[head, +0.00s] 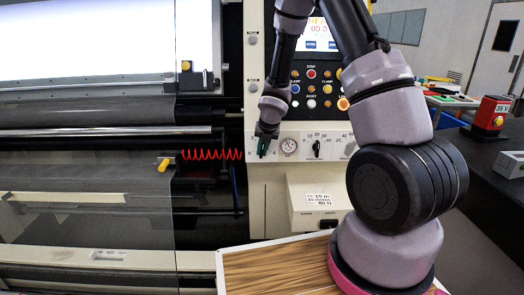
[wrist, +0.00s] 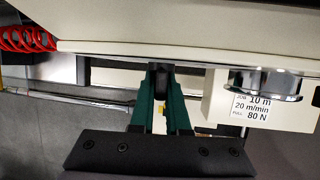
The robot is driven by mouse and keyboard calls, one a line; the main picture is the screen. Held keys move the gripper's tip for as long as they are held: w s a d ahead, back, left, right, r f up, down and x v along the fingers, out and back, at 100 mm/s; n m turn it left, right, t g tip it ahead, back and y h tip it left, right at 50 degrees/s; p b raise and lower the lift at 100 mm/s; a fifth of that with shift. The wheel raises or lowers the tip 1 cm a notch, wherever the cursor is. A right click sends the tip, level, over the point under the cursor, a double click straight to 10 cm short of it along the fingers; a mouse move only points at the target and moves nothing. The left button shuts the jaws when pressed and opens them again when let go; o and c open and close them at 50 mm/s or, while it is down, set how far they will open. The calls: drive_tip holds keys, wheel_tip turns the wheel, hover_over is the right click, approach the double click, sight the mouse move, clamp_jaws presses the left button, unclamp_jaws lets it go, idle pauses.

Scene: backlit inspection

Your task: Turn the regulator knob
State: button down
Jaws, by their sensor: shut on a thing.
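The regulator knob (wrist: 160,74) shows in the wrist view as a small dark piece on the cream panel, between the green fingertips. My gripper (wrist: 161,88) is shut on it. In the head view my gripper (head: 264,146) is at the left part of the cream panel (head: 275,170), just left of the round gauge (head: 289,146), and hides the knob. The gauge's chrome rim (wrist: 265,84) is right of the fingers in the wrist view. The knob's turn angle cannot be read.
A black pointer knob (head: 316,148) with a printed scale is right of the gauge. Buttons (head: 312,88) and a lit screen (head: 318,35) are above. A red coiled hose (head: 212,155) hangs left of the panel. A labelled cream box (head: 318,197) juts out below.

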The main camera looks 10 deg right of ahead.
drive_tip(key=m+t+y, duration=0.1)
drive_tip(key=y, duration=0.4)
drive_tip(key=shift+d, duration=0.1)
idle(0.5)
drive_tip(key=c, duration=0.9)
unclamp_jaws()
drive_tip(key=v, duration=1)
drive_tip(key=shift+s+d, duration=0.3)
drive_tip(key=shift+s, duration=0.1)
